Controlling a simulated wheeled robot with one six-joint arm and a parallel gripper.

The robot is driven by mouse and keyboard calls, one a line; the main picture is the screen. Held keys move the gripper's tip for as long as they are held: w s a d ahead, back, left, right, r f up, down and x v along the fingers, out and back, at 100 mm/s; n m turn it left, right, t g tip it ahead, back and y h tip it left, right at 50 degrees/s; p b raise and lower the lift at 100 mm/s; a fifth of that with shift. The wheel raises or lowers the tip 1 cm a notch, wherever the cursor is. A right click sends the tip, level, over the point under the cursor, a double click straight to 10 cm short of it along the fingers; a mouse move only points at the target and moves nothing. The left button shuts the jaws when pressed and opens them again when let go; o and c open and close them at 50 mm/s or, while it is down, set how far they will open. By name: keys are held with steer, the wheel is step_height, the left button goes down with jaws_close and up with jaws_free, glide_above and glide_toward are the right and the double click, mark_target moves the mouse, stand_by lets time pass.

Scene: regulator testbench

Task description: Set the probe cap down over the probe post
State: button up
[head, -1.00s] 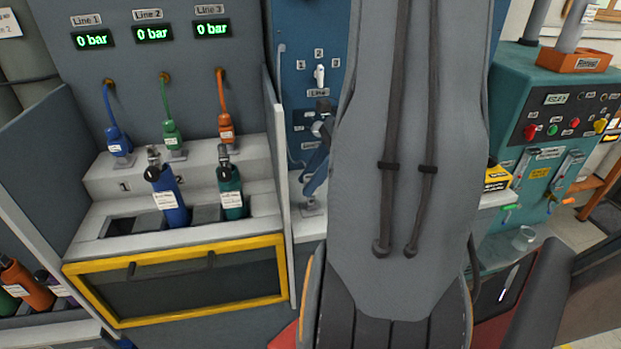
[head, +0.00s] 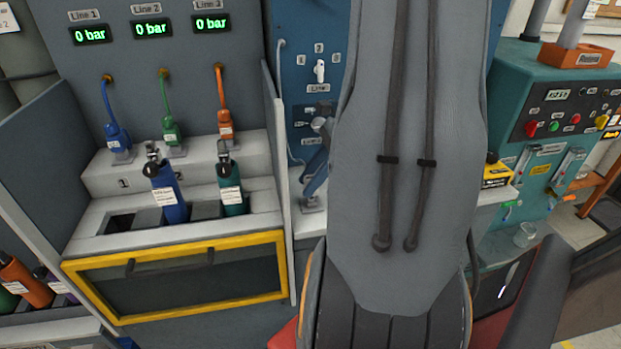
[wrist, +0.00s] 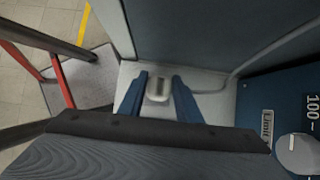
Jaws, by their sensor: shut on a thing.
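In the wrist view, my gripper (wrist: 158,98) shows as two blue fingers on either side of a small pale grey metallic piece, taken to be the probe cap (wrist: 158,86). The fingers are shut on it. It is over or near a light grey ledge. In the head view, the blue fingers of my gripper (head: 312,186) point down beside my arm, which hides much of them. A small grey piece at their lower end, perhaps the probe post's base (head: 312,205), stands on the ledge. I cannot tell whether cap and post touch.
A blue panel (head: 298,60) with a selector knob (head: 320,71) and a grey dial (wrist: 297,154) rises close behind. A grey partition (head: 279,190) stands left of the ledge. Bottles (head: 170,200) stand in the left bench. A yellow box (head: 496,174) is to the right.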

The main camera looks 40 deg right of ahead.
steer(key=shift+f+b, duration=0.5)
steer(key=shift+f, duration=0.7)
stand_by(0.4)
steer(key=o, duration=1.3)
steer(key=shift+c, duration=0.2)
steer(key=shift+r, duration=0.1)
steer(key=v, duration=0.7)
steer(key=shift+s+d+r, duration=0.15)
steer(key=shift+d+r, duration=0.05)
steer(key=shift+r, duration=0.1)
